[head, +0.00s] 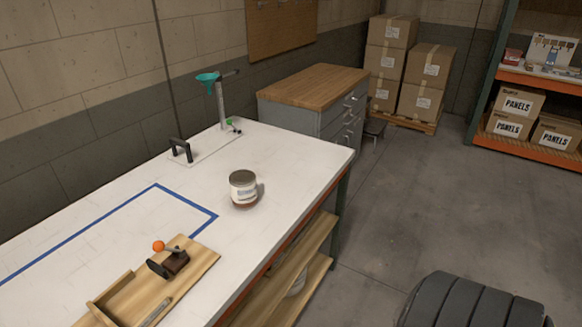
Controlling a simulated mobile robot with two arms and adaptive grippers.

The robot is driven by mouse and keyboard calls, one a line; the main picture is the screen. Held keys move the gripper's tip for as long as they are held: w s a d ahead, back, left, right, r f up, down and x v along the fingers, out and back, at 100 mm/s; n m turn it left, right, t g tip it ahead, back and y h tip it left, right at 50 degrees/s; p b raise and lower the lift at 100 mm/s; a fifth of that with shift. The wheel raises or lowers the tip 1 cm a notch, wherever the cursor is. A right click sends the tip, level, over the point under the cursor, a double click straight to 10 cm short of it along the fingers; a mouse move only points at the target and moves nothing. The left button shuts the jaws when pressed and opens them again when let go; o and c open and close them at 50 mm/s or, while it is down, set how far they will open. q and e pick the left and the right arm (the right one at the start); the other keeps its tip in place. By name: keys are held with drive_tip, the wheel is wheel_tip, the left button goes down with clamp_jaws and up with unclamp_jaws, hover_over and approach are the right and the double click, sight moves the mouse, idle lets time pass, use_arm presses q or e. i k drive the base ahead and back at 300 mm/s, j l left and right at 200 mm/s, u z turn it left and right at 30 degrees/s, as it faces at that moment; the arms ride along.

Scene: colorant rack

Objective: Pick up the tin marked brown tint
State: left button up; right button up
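One tin (243,188) stands upright on the white worktable (280,160), near its right edge. It has a dark lid, a white label and a brownish band at the bottom. The label is too small to read, so I cannot tell whether it says brown tint. Nothing touches the tin from above. Neither of my grippers is in view.
A wooden board (205,258) with a small orange-knobbed device lies at the front. Blue tape (110,212) marks the table. A stand with a green funnel (208,78) is at the back. Below is a wooden shelf (270,285). A dark ribbed shape fills the bottom right.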

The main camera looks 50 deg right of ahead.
sight(242, 183)
drive_tip(key=z, duration=1.15)
drive_tip(key=i+l+u, duration=0.3)
drive_tip(key=l+u, duration=0.35)
drive_tip(key=i+l+u, duration=0.3)
drive_tip(key=l+u, duration=0.3)
drive_tip(key=k+l, duration=0.05)
